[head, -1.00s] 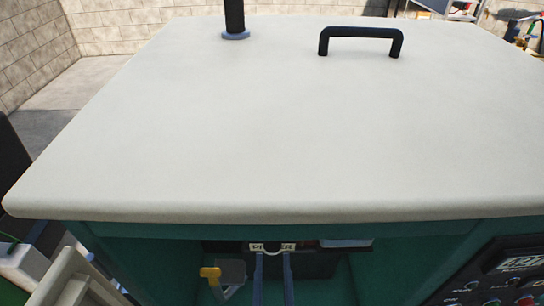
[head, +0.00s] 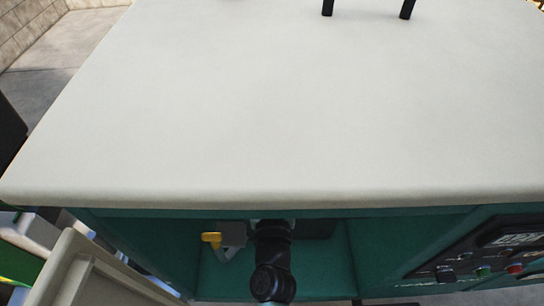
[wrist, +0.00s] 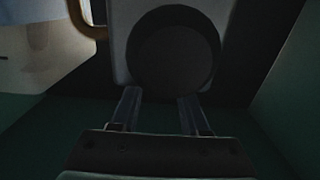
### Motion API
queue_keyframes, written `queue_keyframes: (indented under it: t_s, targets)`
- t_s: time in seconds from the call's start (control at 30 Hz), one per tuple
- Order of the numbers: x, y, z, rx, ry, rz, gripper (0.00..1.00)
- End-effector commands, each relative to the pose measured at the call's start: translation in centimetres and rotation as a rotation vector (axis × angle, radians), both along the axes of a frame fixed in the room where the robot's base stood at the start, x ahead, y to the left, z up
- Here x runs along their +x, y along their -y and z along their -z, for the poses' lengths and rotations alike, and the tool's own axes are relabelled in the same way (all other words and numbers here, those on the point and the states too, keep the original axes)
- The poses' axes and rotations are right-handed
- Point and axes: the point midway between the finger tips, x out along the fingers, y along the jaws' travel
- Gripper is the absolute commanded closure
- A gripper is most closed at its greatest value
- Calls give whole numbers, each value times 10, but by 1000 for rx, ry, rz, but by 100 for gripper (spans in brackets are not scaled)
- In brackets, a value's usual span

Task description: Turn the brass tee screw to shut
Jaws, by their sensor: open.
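A yellow handle (head: 211,239) on a small grey body (head: 232,236) sits inside the green cabinet, left of my dark arm in the head view. It is too small to tell whether it is the brass tee screw. A brass-coloured curved piece (wrist: 86,24) shows at the top left of the wrist view, cut by the frame edge. My gripper (wrist: 159,95) is open and empty in the wrist view, fingers apart. Ahead of it is a pale block with a large black round disc (wrist: 172,52). In the head view the lid and my arm hide the gripper.
A wide pale lid (head: 270,110) overhangs the cabinet opening. A control panel (head: 490,255) with coloured buttons is at the right. An open beige door (head: 95,270) stands at the left. Green cabinet walls (wrist: 275,90) bound the dark wrist view.

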Motion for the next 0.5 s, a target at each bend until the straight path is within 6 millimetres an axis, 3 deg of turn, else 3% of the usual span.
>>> queue_keyframes:
  t_s: [0.2,0.5]
  targets:
    - [22,0,0,0,1,0,55]
    - [27,0,0,-1,0,0,55]
